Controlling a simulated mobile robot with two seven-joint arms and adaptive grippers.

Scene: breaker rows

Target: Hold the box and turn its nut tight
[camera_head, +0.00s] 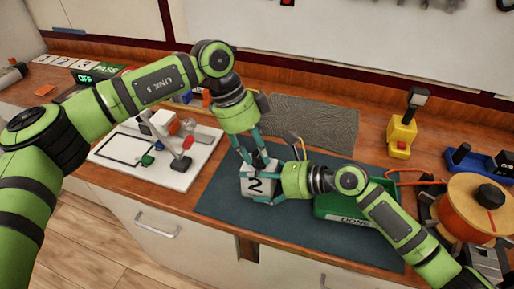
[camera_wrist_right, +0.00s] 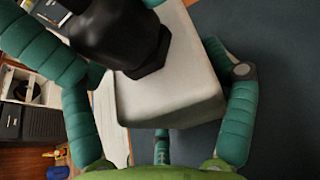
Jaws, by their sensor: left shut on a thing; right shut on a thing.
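The box (camera_head: 259,184) is pale, marked with a black 2, and stands on the dark blue mat. In the right wrist view the box (camera_wrist_right: 180,90) is a light grey block with a dark six-sided nut (camera_wrist_right: 148,62) at its top. My left gripper (camera_head: 257,160) reaches down from above, shut on the nut; its fingers hide most of the nut in the head view. My right gripper (camera_head: 266,184) comes in from the right at box height, shut on the box, with teal fingers on either side of it.
A green bin (camera_head: 345,215) marked DONE stands right of the box, partly behind my right arm. A white board with parts (camera_head: 175,178) lies left of the mat. An orange spool (camera_head: 470,210) and a yellow block (camera_head: 402,135) stand at the right. The mat's front left (camera_head: 225,215) is clear.

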